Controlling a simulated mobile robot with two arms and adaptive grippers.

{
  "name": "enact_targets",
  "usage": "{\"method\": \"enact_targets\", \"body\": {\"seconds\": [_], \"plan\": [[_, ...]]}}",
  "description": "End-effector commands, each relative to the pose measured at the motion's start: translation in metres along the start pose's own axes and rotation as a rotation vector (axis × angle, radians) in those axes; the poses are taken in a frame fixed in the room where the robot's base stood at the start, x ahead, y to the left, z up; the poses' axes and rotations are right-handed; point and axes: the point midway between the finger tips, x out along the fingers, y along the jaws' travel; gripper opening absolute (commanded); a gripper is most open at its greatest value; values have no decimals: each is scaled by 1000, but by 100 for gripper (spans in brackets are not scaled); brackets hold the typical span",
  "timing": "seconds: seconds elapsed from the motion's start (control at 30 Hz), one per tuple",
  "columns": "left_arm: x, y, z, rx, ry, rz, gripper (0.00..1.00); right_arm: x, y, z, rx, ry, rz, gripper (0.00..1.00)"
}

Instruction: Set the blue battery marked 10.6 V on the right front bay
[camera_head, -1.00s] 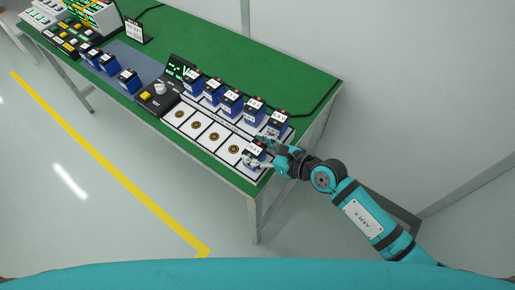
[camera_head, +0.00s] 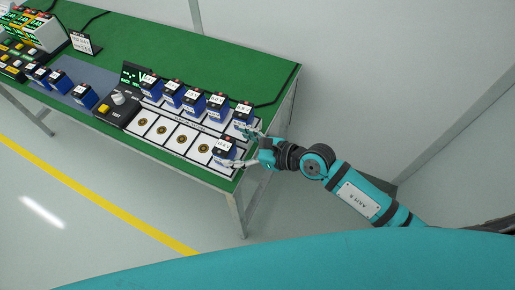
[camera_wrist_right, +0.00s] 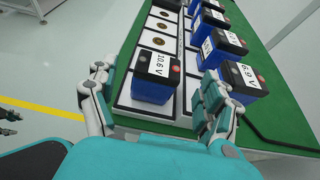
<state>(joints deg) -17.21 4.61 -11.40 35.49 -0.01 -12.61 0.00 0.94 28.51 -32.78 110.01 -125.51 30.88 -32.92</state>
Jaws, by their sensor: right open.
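The blue battery marked 10.6 V (camera_wrist_right: 155,78) has a black top and a white label. It stands upright on the right front bay of the white bay board, and it also shows in the head view (camera_head: 224,150). My right gripper (camera_head: 237,148) is open, with one finger on each side of this battery and a gap to it in the wrist view (camera_wrist_right: 158,105).
A back row of several blue batteries stands behind the front bays; the nearest, marked 6.9 V (camera_wrist_right: 238,80), is close to my right finger. Empty front bays (camera_head: 182,139) lie to the left. A test unit (camera_head: 118,107) stands farther left on the green table (camera_head: 190,48).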

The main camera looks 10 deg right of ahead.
Motion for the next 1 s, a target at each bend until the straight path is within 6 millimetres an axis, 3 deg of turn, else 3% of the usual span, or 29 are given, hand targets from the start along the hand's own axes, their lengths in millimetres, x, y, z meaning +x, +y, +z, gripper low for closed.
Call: {"method": "enact_targets", "body": {"seconds": [0.1,0.33,0.5,0.77,0.87,0.97,1.0], "plan": [[6,0,0,0,0,0,40,-28,0,-3,-2,4,0,83],[12,0,1,1,0,0,40,-66,0,-3,0,4,0,83],[13,0,1,1,0,0,40,-78,0,-1,1,1,1,83],[13,1,1,2,1,1,40,-78,-1,-1,15,-1,0,83],[13,1,1,2,1,1,40,-72,-10,-14,140,-14,-11,83],[13,1,1,2,1,1,40,-61,-31,-45,439,-56,-47,83],[13,1,1,2,1,1,40,-56,-42,-64,603,-80,-76,83]]}}
